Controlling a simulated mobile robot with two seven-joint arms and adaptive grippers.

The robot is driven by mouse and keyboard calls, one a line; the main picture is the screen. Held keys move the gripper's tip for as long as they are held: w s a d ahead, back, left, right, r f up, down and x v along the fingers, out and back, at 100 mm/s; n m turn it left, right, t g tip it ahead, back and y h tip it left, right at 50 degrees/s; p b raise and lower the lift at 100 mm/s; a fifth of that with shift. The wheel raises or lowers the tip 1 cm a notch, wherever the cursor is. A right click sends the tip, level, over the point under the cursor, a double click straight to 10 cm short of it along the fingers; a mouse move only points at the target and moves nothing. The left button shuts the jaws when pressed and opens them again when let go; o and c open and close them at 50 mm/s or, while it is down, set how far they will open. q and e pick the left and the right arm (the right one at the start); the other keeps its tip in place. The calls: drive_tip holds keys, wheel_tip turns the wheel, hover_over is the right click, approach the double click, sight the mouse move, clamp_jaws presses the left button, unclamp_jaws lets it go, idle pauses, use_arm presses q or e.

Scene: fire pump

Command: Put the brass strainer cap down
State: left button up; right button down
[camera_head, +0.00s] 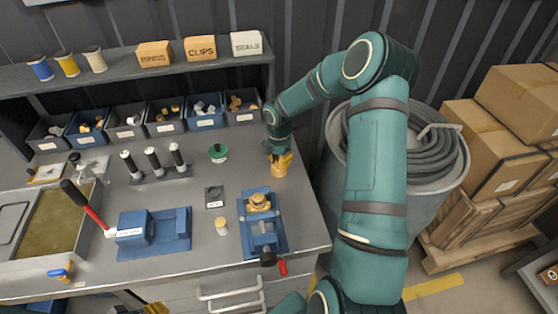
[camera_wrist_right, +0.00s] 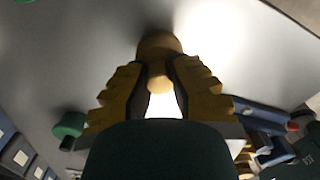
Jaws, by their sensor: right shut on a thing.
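My right gripper (camera_head: 280,164) points down over the right rear part of the workbench. In the right wrist view its yellow fingers (camera_wrist_right: 160,92) are closed around the brass strainer cap (camera_wrist_right: 160,50), a rounded brass-tan piece with a narrower stub toward me. The fingers mostly hide the cap in the head view. It is close to the bench top; I cannot tell whether it touches. Yellow fingertips, apparently of my left gripper (camera_head: 152,308), show at the bottom edge of the head view; their opening is unclear.
A blue vise (camera_head: 262,236) holding a brass fitting (camera_head: 259,201) stands in front of the right gripper. A green-topped part (camera_head: 218,152) lies to its left. Part bins (camera_head: 205,123) line the back. Bare bench (camera_head: 298,215) lies right of the vise, and a grey hose barrel (camera_head: 440,190) stands beyond the edge.

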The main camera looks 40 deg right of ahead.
drive_tip(key=shift+f, duration=0.15)
drive_tip(key=c, duration=1.1)
unclamp_jaws()
drive_tip(key=shift+o, duration=0.2)
drive_tip(key=shift+r, duration=0.25)
wheel_tip(320, 180, up, 12)
drive_tip(key=p, duration=0.1)
drive_tip(key=shift+f, duration=0.1)
drive_tip(key=shift+f, duration=0.1)
